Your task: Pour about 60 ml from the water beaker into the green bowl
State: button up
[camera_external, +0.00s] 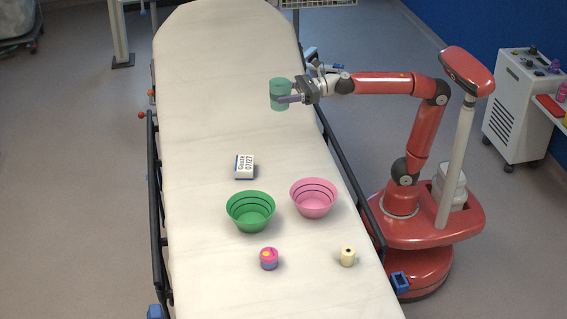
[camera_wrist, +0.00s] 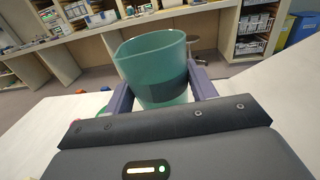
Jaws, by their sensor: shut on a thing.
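A teal, see-through beaker (camera_external: 280,88) is held upright above the stretcher, toward its far end. My gripper (camera_external: 290,98) is shut on it from the right. In the wrist view the beaker (camera_wrist: 155,68) stands between my two purple fingers, with a darker band around its lower half; I cannot tell the water level. The green bowl (camera_external: 250,213) sits on the stretcher, nearer the camera and to the left of the beaker. It has dark lines inside and looks empty. The beaker is well apart from the bowl.
A pink bowl (camera_external: 314,199) stands just right of the green bowl. A gauze box (camera_external: 244,167) lies behind the green bowl. A pink and purple round item (camera_external: 269,258) and a cream roll (camera_external: 347,256) lie in front. Dark rails (camera_external: 155,200) edge the stretcher.

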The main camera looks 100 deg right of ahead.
jog(key=w+a+f+n+g+y+b, duration=0.1)
jog(key=a+f+n+g+y+b, duration=0.2)
jog(key=a, duration=0.6)
jog(key=w+a+f+n+g+y+b, duration=0.1)
jog(key=a+f+n+g+y+b, duration=0.3)
jog(key=a+f+y, duration=0.3)
jog(key=w+a+f+n+g+y+b, duration=0.1)
jog(key=a+f+n+g+y+b, duration=0.3)
jog(key=a, duration=0.9)
notch_tip(320, 180, down, 2)
jog(key=shift+w+a+f+n+g+y, duration=0.15)
jog(key=shift+a+n+g+y, duration=0.15)
jog(key=shift+n+y, duration=0.45)
jog(key=shift+w+d, duration=0.15)
jog(key=shift+d, duration=0.05)
jog(key=shift+w+d+r+m+t+y+p, duration=0.1)
jog(key=shift+w+d+r+m+t+p, duration=0.4)
jog(key=shift+m, duration=1.3)
jog(key=shift+w+d+f+m+g+y+b, duration=0.15)
jog(key=shift+w+m, duration=0.6)
jog(key=shift+m, duration=1.1)
jog(key=shift+w+d+r+m+t+p, duration=0.2)
jog(key=shift+w+d+m+t, duration=0.35)
jog(key=shift+m, duration=1.25)
jog(key=shift+w+a+f+m, duration=0.1)
jog(key=shift+a+f+m, duration=0.05)
jog(key=shift+m, duration=0.15)
jog(key=shift+r+m+p, duration=0.45)
jog(key=shift+m+p, duration=0.35)
jog(key=shift+p, duration=0.2)
